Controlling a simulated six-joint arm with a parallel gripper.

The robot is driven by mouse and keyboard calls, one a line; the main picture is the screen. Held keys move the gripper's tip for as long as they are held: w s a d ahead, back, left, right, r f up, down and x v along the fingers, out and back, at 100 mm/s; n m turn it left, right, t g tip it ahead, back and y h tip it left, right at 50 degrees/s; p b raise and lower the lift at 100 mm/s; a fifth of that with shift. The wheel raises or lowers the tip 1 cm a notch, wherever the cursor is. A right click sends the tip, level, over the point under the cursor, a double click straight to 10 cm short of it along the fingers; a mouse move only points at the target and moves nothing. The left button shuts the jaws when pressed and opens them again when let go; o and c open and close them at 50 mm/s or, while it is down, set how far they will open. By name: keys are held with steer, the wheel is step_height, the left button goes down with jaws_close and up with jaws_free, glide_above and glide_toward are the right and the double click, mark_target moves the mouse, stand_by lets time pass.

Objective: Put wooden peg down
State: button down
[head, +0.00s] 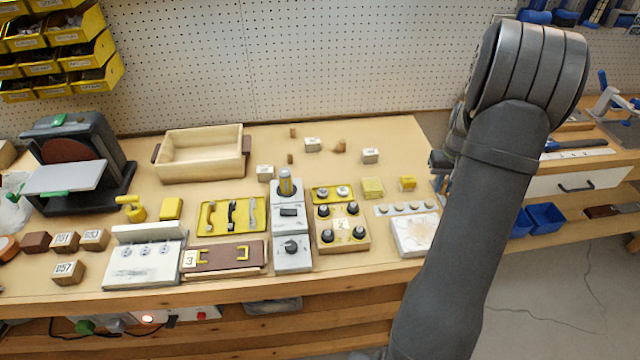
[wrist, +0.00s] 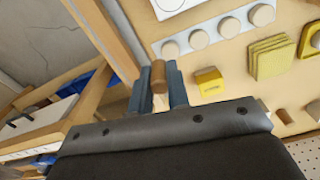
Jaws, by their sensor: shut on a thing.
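My gripper (wrist: 157,78) is shut on a wooden peg (wrist: 158,72), a small brown cylinder held between its two blue-grey fingers in the wrist view. In the wrist view the peg shows over the bench's edge area, beside a small yellow block (wrist: 210,83). In the head view my gripper (head: 439,161) is by the right end of the bench, mostly hidden behind my arm. I cannot make out the held peg there. Whether the peg touches the bench top is not clear.
Other small wooden pegs (head: 340,147) and white labelled blocks (head: 370,156) stand at the back of the wooden bench (head: 405,135). A knob strip (head: 405,209) and a white patterned box (head: 414,236) lie near its right end. The back right bench top is clear.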

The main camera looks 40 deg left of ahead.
steer(key=s+a+r+n, duration=0.2)
steer(key=s+a+n, duration=0.2)
steer(key=a, duration=0.8)
steer(key=n, duration=0.5)
glide_above(312, 183)
steer(key=f, duration=0.4)
steer(key=shift+d, duration=0.3)
steer(key=shift+a+f, duration=0.3)
steer(key=shift+f, duration=1.9)
steer(key=shift+f, duration=0.15)
steer(key=c, duration=1.4)
jaws_free()
steer(key=shift+o, duration=0.2)
